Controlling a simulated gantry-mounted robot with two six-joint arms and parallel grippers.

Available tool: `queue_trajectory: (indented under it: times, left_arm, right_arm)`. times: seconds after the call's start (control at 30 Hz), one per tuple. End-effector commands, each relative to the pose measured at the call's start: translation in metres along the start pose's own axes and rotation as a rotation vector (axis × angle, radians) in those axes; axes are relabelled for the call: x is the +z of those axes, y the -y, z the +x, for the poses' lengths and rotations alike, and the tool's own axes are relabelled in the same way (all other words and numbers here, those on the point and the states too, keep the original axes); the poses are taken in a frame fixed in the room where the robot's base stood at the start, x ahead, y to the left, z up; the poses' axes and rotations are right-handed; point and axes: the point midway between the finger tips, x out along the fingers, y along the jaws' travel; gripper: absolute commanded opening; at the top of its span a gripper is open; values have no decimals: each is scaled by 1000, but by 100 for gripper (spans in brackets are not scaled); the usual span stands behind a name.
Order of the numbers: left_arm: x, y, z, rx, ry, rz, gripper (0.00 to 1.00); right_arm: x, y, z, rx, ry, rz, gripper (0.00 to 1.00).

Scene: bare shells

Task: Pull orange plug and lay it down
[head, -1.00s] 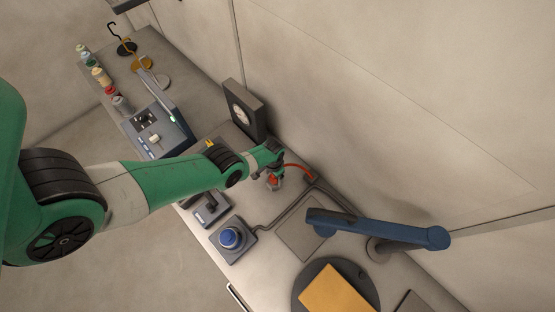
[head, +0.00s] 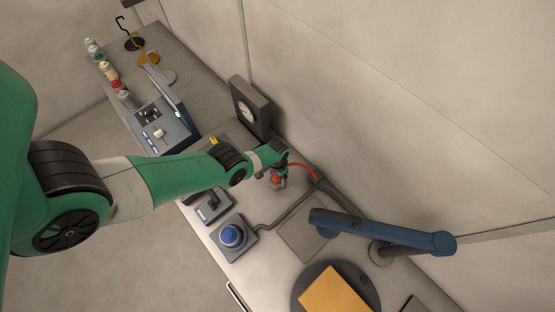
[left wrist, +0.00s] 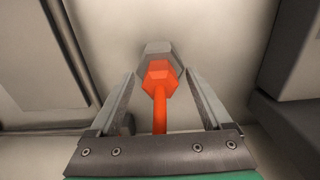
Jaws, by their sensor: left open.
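The orange plug (head: 276,180) sits in a grey hexagonal socket (left wrist: 150,48) on the bench, with an orange-red cord (head: 304,167) running from it to the right. In the left wrist view, the plug (left wrist: 160,76) lies between the fingertips of my left gripper (left wrist: 158,82). The fingers are open, with a gap visible on each side of the plug. In the head view my left gripper (head: 275,170) is right at the plug and partly hides it. My right gripper is not in view.
A blue button (head: 232,236) on a grey box is in front. A blue jointed fixture (head: 385,232) overhangs the bench at right, near a round dark disc with a yellow-orange board (head: 335,292). A dark dial box (head: 250,108) stands behind, by the wall.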

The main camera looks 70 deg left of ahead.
Motion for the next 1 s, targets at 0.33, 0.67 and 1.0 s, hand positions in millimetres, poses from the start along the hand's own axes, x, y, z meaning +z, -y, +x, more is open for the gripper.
queue_trajectory:
  times: [0.33, 0.67, 1.0]
  left_arm:
    - [0, 0, 0, 0, 0, 0, 57]
    - [0, 0, 0, 0, 0, 0, 0]
    - [0, 0, -2, 0, 0, 0, 0]
  right_arm:
    - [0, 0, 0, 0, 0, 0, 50]
    - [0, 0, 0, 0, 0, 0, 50]
    - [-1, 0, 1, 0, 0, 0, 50]
